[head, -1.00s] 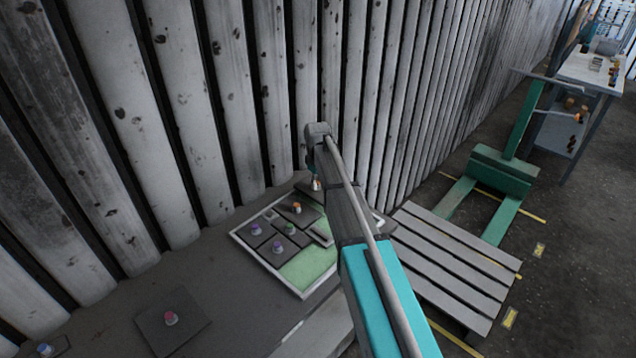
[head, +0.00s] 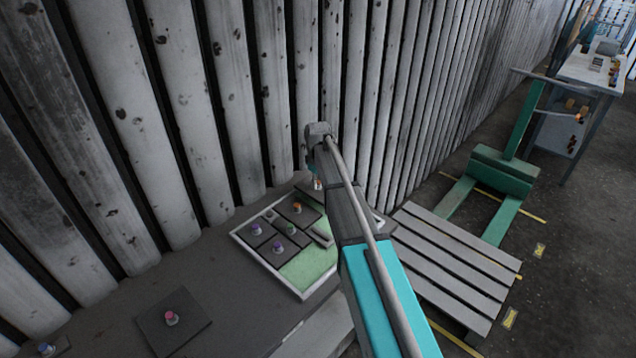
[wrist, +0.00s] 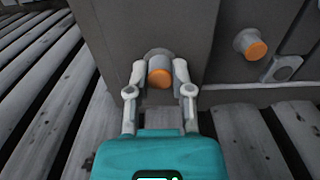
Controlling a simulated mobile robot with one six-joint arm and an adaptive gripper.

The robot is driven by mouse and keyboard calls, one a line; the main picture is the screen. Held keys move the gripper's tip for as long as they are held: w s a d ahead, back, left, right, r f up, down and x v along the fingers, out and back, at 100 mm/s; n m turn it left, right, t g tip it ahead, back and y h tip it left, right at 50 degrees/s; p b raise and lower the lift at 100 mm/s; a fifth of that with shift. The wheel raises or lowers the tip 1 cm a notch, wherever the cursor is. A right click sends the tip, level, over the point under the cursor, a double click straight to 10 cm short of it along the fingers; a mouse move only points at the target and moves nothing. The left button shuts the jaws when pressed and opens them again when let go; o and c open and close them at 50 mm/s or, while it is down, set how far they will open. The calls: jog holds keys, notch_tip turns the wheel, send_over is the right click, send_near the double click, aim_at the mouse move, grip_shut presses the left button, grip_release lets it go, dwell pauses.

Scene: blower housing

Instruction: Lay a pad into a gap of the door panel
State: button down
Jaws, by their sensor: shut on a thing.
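The door panel is a shallow tray with a pale rim (head: 262,263), on the dark bench by the wall. In it lie several dark grey pads with coloured knobs, one orange (head: 297,207). Bare green floor (head: 308,266) shows at its near right, with a thin green strip farther back. My gripper (head: 317,183) is over the panel's far end. In the wrist view my gripper (wrist: 160,72) is shut on an orange-topped knob of a dark grey pad (wrist: 175,25). My arm hides much of this pad in the head view; I cannot tell whether it touches the panel.
A slatted pallet (head: 455,262) and green pallet truck (head: 500,170) are at right.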

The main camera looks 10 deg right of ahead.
jog(key=shift+r+p, duration=1.2)
jog(key=shift+r, duration=0.3)
jog(key=shift+f+b, duration=2.2)
jog(key=shift+r, duration=0.15)
jog(key=shift+r+p, duration=1.95)
jog(key=shift+p, duration=0.15)
jog(key=shift+f+b, duration=2.35)
jog(key=shift+f+b, duration=0.7)
